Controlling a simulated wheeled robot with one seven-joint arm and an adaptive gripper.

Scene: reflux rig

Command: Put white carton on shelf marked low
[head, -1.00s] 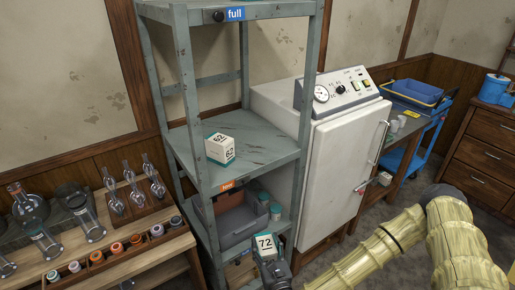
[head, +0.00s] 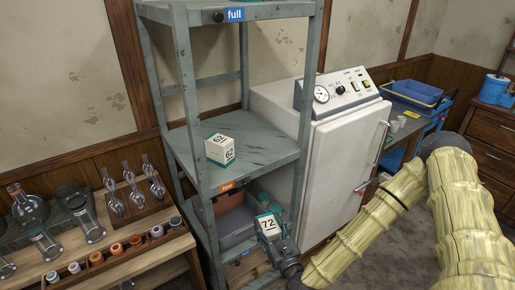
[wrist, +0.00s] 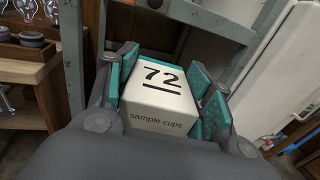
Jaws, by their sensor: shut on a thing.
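A white carton marked 72 (head: 268,226), with a teal edge, is in my gripper (head: 282,245). In the wrist view the carton (wrist: 160,95) reads "72, sample cups" and sits between the teal-padded fingers, which are shut on it. In the head view it appears in front of the shelf rack's lower opening, below the middle shelf (head: 258,150). An orange label (head: 226,187), its small text hard to read, is on that shelf's front edge. A blue label (head: 234,15) reading "full" is on the top shelf.
Another white carton (head: 219,149), marked 62, stands on the middle shelf, with bare shelf right of it. A grey bin (head: 234,224) and teal-lidded jars fill part of the lower level. A white cabinet (head: 336,175) stands right of the rack; a glassware bench (head: 110,265) is left.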

